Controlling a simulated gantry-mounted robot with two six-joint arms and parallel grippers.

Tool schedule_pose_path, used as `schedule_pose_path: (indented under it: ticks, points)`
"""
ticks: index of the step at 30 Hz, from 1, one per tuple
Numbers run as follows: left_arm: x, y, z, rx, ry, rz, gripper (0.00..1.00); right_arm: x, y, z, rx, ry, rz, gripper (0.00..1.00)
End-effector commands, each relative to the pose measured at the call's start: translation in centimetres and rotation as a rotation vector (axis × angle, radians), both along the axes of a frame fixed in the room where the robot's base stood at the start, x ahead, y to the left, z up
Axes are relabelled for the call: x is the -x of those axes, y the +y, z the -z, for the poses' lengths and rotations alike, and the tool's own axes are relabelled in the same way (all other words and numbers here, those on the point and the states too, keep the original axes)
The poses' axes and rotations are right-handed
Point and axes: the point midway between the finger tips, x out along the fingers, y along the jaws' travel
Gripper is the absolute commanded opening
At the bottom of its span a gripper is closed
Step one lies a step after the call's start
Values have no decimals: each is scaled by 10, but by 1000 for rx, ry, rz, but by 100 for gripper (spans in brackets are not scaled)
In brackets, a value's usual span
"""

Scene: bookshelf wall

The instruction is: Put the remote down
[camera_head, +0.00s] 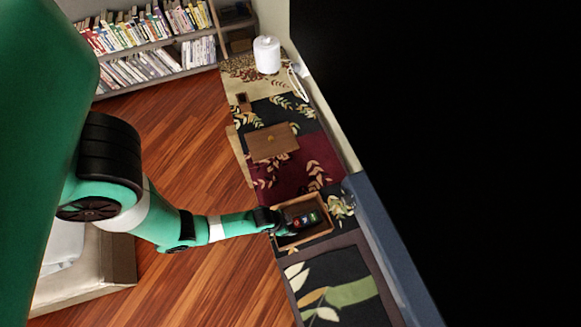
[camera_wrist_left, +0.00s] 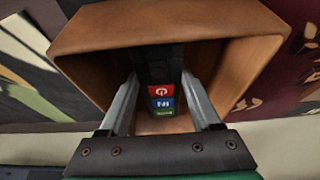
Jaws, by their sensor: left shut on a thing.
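The remote is black with small coloured buttons; its lower part (camera_wrist_left: 161,98) shows red, blue and green buttons in the left wrist view. In the head view the remote (camera_head: 306,219) is at the open wooden box (camera_head: 326,234). My left gripper (camera_head: 279,221) is shut on the remote, one finger on each side of it. In the left wrist view the fingers (camera_wrist_left: 160,95) reach into the mouth of the box (camera_wrist_left: 170,33). I cannot tell whether the remote touches the box floor. My right gripper is not in view.
A wooden lid-like box (camera_head: 272,142) with a knob lies on the patterned cloth surface (camera_head: 270,178) beyond the open box. A white canister (camera_head: 267,55) stands at the far end. A bookshelf (camera_head: 150,52) is at the back left. Wooden floor (camera_head: 175,125) lies left of the surface.

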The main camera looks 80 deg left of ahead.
Motion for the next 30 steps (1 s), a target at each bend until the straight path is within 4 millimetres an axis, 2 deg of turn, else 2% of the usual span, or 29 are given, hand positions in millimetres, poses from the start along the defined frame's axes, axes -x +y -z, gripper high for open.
schedule_pose_path:
  ticks: [1,12,13,17,18,26,30]
  points:
    - [-1,0,7,0,-1,0,0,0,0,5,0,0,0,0]
    - [0,0,10,0,-2,0,0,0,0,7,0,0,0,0]
    - [0,0,9,0,-1,0,68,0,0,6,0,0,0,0]
    - [0,0,9,0,-1,0,91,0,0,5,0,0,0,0]
    - [0,0,9,0,-1,0,94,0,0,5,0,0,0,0]
    - [0,0,8,0,-1,0,94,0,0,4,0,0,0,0]
    - [3,-1,-6,0,-1,0,94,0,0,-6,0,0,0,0]
